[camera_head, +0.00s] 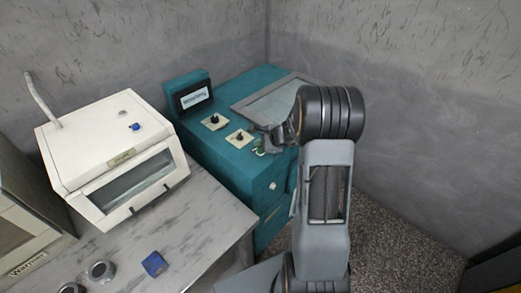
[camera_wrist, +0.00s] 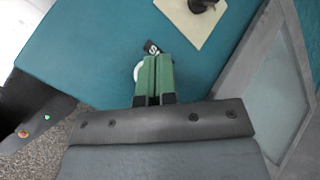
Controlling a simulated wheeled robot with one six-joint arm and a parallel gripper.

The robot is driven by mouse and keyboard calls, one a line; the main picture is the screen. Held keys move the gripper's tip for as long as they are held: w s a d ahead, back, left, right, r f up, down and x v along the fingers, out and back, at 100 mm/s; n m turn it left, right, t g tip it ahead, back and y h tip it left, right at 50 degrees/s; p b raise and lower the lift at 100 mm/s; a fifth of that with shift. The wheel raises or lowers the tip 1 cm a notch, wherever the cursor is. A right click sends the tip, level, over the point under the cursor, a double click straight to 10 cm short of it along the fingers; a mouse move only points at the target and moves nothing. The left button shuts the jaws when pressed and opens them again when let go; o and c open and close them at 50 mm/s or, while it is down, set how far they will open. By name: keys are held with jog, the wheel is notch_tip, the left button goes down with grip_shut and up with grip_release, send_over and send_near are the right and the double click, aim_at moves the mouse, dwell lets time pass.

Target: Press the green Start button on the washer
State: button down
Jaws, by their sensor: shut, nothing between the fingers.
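The teal washer (camera_head: 225,160) stands in the middle of the head view, with a small screen (camera_head: 195,97) at its back left. Its teal top (camera_wrist: 100,50) fills much of the wrist view. My gripper (camera_wrist: 153,60) has its green fingers shut together, with nothing between them, over this top; in the head view it is small and partly hidden by my arm. A black label with a white letter (camera_wrist: 152,47) shows just beyond the fingertips. A pale round edge (camera_wrist: 138,70) shows beside the fingers on the left. The green Start button itself is not clearly visible; contact cannot be told.
Two knobs on pale plates (camera_head: 214,122) (camera_head: 239,137) sit on the washer top. A grey-framed glass panel (camera_head: 275,100) lies behind my gripper. A white machine (camera_head: 110,155) stands on the marble table (camera_head: 205,220) at left, near a blue block (camera_head: 154,264).

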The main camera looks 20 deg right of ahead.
aim_at(260, 151)
jog(key=shift+r, duration=0.1)
jog(key=shift+r+p, duration=1.75)
jog(key=shift+r, duration=0.7)
